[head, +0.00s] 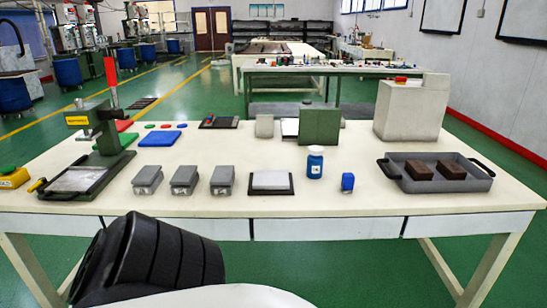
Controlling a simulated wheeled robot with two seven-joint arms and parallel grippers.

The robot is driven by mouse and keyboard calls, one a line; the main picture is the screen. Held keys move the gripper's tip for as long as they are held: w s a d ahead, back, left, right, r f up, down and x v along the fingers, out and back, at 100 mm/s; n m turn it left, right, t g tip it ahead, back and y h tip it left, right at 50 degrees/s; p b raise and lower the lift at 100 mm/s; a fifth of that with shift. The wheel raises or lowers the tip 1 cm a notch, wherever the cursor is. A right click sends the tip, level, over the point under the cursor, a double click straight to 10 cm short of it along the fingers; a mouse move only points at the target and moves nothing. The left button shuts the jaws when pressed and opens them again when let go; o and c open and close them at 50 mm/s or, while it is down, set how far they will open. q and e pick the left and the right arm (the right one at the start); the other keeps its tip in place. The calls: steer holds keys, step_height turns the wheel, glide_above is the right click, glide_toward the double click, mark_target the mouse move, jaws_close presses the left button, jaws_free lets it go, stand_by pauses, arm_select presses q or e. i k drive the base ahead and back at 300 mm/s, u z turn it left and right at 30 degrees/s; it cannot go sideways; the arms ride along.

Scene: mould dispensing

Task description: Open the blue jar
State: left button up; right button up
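The blue jar (315,165) stands upright on the white table (400,222), right of centre. It has a pale label on its front, and its lid (316,150) appears to be on. Neither of my grippers shows in this view. A black ribbed shape at the lower left looks like part of my own arm, well in front of the jar and apart from it.
Grey moulds (184,180) and a press (100,125) are left. A tray (478,184) holds brown blocks on the right.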

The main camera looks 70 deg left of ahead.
mark_target(315, 163)
steer(key=u, duration=1.05)
steer(key=k, duration=0.6)
steer(key=u, duration=1.05)
steer(key=i, duration=0.35)
steer(key=z, duration=0.3)
